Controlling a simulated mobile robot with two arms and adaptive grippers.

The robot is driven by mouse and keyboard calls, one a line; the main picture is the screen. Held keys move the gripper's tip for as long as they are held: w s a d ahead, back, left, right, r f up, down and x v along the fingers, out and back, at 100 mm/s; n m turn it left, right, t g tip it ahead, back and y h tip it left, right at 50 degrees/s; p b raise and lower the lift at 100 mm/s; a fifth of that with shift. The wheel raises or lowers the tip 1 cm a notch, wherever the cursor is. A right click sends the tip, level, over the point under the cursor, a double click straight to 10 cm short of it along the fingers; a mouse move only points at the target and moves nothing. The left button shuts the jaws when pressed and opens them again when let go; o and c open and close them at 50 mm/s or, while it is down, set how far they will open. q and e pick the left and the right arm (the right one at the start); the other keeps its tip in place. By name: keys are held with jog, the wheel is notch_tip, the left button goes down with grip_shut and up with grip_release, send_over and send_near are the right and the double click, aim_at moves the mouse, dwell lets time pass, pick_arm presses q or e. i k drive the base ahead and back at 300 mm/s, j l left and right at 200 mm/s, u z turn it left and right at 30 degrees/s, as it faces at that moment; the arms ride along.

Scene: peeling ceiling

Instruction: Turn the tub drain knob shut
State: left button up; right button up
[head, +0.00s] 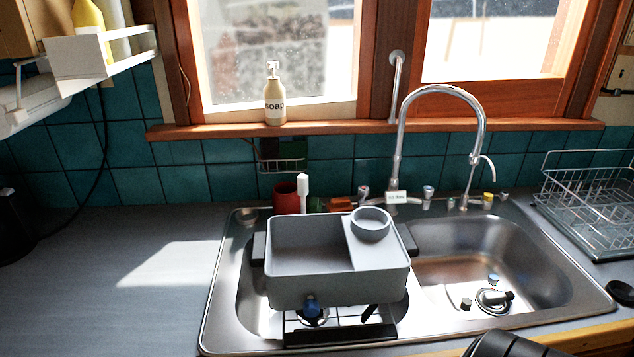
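A grey rectangular tub (337,284) with a round cup-like part (370,224) at its back right corner sits in the left sink basin. A blue knob (311,306) is on the lower front wall of the tub, over a wire rack. I cannot tell from its shape whether it is turned open or shut. A dark rounded part (507,344), apparently of my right arm, shows at the bottom edge, right of the tub and apart from it. Its fingers cannot be made out. My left gripper is not in view.
The right basin (470,262) holds a coiled hose and small pieces. A tall faucet (400,150) stands behind the basins. A white-handled brush (303,190) stands behind the tub. A dish rack (590,205) is at the right. The left counter (120,290) is clear.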

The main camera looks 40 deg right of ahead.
aim_at(311, 308)
jog(key=z, duration=1.55)
